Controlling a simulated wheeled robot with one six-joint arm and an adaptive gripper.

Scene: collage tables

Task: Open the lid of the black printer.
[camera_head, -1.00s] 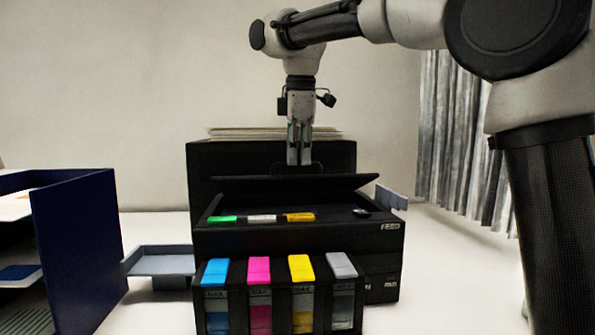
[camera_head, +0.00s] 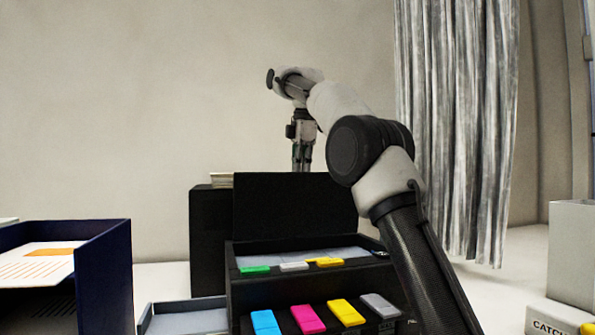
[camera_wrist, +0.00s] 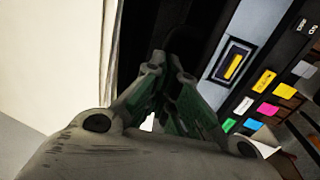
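The black printer (camera_head: 275,290) stands in the middle of the head view. Its lid (camera_head: 295,208) is raised to nearly upright, and the pale scanner bed (camera_head: 300,254) below it is exposed. My gripper (camera_head: 302,162) points down behind the lid's top edge; the lid hides its fingertips. In the wrist view my gripper (camera_wrist: 170,70) shows its two fingers drawn together, with nothing visible held between them. The dark lid area is close to the tips there; I cannot tell whether they touch it.
Coloured cartridge caps (camera_head: 308,319) line the printer's front. A blue tray (camera_head: 105,270) with papers is at left, a white box (camera_head: 573,255) at right. A grey curtain (camera_head: 455,120) hangs behind.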

